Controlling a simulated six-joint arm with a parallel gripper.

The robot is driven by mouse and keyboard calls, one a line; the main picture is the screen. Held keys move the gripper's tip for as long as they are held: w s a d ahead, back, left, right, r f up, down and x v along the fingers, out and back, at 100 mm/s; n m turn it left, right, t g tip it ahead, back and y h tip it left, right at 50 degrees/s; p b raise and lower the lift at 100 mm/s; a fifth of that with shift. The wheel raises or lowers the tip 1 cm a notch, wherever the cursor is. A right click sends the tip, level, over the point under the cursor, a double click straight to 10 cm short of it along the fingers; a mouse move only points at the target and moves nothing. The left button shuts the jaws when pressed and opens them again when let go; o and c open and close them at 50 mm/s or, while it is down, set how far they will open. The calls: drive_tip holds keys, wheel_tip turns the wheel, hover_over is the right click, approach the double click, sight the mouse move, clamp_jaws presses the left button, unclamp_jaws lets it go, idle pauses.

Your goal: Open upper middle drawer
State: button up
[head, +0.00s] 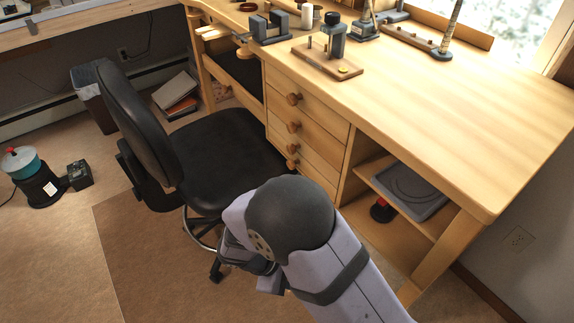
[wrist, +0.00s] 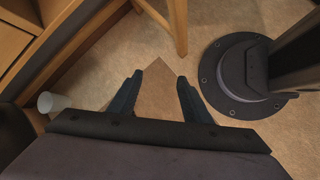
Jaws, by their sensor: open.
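A stack of wooden drawers with round knobs is set in the workbench's front in the head view. The upper middle drawer (head: 312,129) is the second from the top, with its knob at its left part. All the drawers look shut. In the wrist view, my gripper (wrist: 157,84) is open and empty, its two dark fingers apart above the brown floor. In the head view my arm is in front of and below the drawers, apart from them, and hides the fingers.
A black office chair (head: 224,150) stands left of the drawers, close to their front. The workbench top (head: 470,110) carries tools and a small wooden stand (head: 328,64). An open shelf right of the drawers holds a grey tray (head: 412,192). Carpet is clear at lower left.

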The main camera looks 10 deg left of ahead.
drive_tip(key=w+a+r+n+t, duration=0.1)
drive_tip(key=w+a+r+t, duration=0.25)
drive_tip(key=w, duration=0.55)
drive_tip(key=m+t, duration=0.4)
drive_tip(key=t, duration=0.6)
approach(290, 129)
drive_tip(key=w, duration=0.1)
drive_tip(key=shift+w+d+f, duration=0.25)
drive_tip(key=shift+p+x, duration=0.35)
drive_tip(key=shift+x, duration=3.3)
drive_tip(key=shift+r, duration=0.1)
drive_tip(key=shift+s, duration=0.1)
clamp_jaws()
